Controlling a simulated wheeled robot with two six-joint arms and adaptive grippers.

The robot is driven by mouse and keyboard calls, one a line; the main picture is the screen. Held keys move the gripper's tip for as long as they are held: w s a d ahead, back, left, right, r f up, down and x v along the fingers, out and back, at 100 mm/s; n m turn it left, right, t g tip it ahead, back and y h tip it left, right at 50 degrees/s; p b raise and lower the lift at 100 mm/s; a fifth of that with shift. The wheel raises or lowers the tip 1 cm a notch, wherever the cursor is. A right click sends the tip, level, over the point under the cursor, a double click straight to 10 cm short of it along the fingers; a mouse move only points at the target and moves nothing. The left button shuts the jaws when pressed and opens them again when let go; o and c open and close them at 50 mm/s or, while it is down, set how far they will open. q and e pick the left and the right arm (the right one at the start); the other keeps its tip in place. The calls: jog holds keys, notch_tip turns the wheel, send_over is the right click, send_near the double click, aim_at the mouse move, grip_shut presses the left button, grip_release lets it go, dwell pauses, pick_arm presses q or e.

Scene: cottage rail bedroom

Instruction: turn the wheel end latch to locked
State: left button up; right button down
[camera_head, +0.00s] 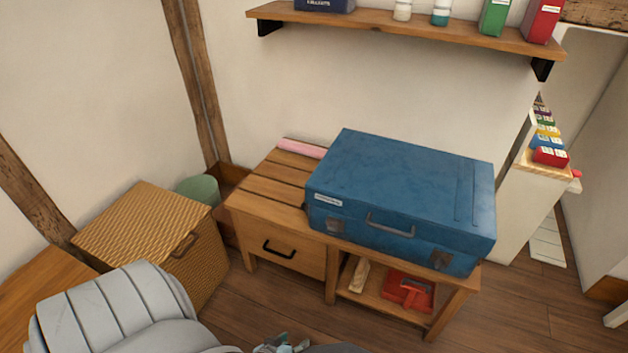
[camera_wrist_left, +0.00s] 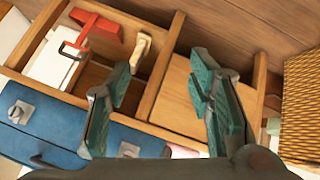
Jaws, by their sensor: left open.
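A blue case (camera_head: 400,190) lies flat on a wooden bench. Its front has a handle (camera_head: 389,226) between two grey latches, a left one (camera_head: 335,226) and a right one (camera_head: 439,260). I see no wheels, so I cannot tell which latch is at the wheel end, nor how either is set. My left gripper (camera_head: 282,346) shows only in part at the bottom edge, in front of the bench and apart from the case. In the left wrist view the left gripper (camera_wrist_left: 161,100) is open and empty, and the case (camera_wrist_left: 65,135) shows at lower left with a latch (camera_wrist_left: 20,112). My right gripper is not in view.
The bench has a drawer (camera_head: 275,249) and a lower shelf with a red dustpan (camera_head: 408,290) and a wooden brush (camera_head: 359,275). A wicker basket (camera_head: 150,235) stands at left. A wall shelf (camera_head: 400,30) hangs above. A pink roll (camera_head: 301,148) lies beside the case.

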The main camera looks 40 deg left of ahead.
pick_arm(q)
jog(key=w+a+n+t+y+b, duration=0.15)
jog(key=w+n+t+b, duration=0.3)
jog(key=w, duration=0.45)
jog(key=n+t+y+b, duration=0.3)
jog(key=n+t+b, duration=0.2)
jog(key=n, duration=0.5)
send_near(332, 232)
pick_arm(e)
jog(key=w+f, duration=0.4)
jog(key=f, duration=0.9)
pick_arm(q)
jog(key=shift+g, duration=0.35)
jog(key=b+x, duration=0.4)
jog(key=x, duration=0.4)
jog(key=shift+r, duration=0.15)
jog(key=shift+w+a+r+b, duration=0.2)
jog(key=shift+w+b, duration=0.2)
jog(key=shift+w, duration=0.15)
grip_shut()
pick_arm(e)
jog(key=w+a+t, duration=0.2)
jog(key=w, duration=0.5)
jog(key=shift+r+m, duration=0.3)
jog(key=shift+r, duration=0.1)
